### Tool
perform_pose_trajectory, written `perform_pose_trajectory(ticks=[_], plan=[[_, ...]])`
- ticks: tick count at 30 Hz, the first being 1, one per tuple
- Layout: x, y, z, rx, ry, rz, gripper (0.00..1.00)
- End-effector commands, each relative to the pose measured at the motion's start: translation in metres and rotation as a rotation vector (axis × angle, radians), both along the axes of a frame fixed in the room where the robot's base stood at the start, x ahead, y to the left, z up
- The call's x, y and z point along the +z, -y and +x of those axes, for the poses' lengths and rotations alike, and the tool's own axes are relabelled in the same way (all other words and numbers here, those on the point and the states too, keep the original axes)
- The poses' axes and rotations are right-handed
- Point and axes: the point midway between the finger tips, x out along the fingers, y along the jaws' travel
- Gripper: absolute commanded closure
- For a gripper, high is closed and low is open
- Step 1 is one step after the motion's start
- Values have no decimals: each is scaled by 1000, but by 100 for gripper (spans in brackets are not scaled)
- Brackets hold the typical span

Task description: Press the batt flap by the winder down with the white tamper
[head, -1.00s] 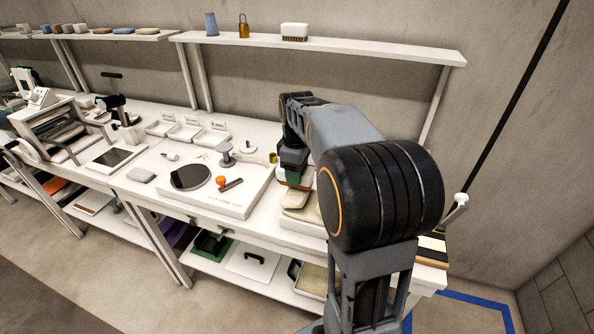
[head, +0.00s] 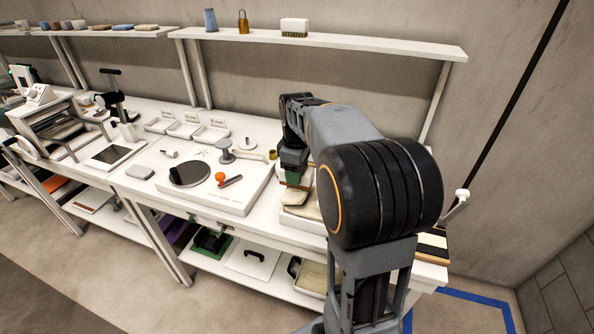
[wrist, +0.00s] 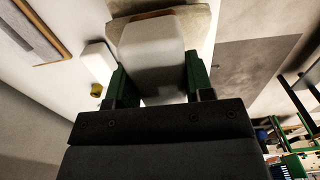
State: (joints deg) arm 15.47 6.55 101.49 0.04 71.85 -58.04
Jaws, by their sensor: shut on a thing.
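My gripper (wrist: 157,75) has green fingers shut on the sides of a white block with a brownish far edge, which looks like the white tamper (wrist: 152,58). A beige, felt-like pad, likely the batt flap (wrist: 198,32), lies just beyond the tamper in the wrist view. Whether they touch cannot be told. In the head view my gripper (head: 292,165) is low over the right part of the bench, above beige pads (head: 297,198) on a pale tray. My arm hides part of them. I cannot tell for sure which thing is the winder.
A white base (head: 235,200) with a dark disc (head: 190,172) and an orange ball (head: 220,178) stands left of my gripper. Small white trays (head: 185,130) sit behind.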

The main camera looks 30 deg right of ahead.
Motion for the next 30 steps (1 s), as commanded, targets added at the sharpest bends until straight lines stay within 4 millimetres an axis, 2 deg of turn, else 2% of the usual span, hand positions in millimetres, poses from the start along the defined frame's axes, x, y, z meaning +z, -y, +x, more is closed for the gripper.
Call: perform_pose_trajectory(ticks=[30], plan=[[-13,0,0,0,-1,0,81]])
